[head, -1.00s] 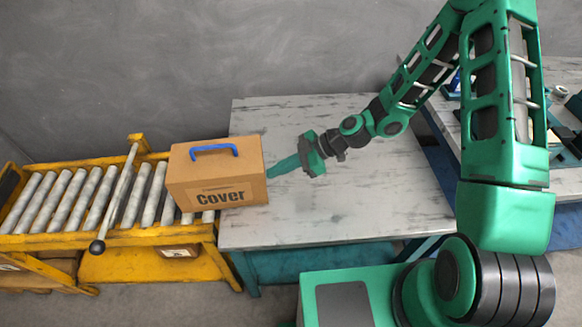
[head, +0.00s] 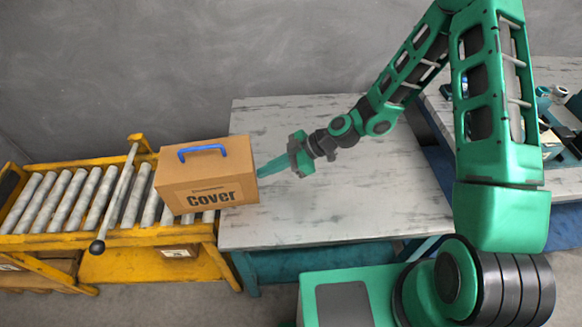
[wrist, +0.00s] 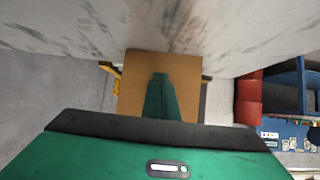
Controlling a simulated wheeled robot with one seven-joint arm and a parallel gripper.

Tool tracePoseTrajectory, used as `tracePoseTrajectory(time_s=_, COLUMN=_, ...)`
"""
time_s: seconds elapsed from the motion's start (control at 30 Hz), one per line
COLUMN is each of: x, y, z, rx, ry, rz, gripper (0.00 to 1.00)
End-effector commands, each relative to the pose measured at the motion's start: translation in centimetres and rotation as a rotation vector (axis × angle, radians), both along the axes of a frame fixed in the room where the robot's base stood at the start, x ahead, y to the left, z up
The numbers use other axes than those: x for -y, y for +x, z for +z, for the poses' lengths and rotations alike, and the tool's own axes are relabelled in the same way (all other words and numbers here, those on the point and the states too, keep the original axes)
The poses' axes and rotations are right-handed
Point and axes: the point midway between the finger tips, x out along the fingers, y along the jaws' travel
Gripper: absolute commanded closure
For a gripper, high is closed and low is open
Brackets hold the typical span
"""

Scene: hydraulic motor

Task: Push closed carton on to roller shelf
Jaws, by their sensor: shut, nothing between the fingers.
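The closed brown carton (head: 205,178) has "Cover" printed on its front and a blue handle on top. It sits upright at the right end of the roller shelf (head: 60,241), mostly over the rollers, with its right end near the table's left edge. My gripper (head: 261,172) is shut and empty, its fingertips at the carton's right side, seemingly touching it. In the wrist view the shut fingers (wrist: 160,100) lie in front of the carton's brown side (wrist: 135,75). The exact contact is hidden.
The worn white table (head: 340,215) is clear around my gripper. A metal bar with a black knob (head: 97,247) slants across the rollers left of the carton. Left of it the rollers are empty. Another table with parts (head: 560,110) stands at the right.

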Motion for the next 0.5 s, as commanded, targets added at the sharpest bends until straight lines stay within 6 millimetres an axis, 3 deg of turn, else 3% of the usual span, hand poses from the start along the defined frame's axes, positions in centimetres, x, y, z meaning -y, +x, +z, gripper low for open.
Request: tracePoseTrajectory(time_s=0.5, x=-2.7, y=0.3, z=0.0, rx=0.0, ry=0.0, rz=0.002, gripper=1.0)
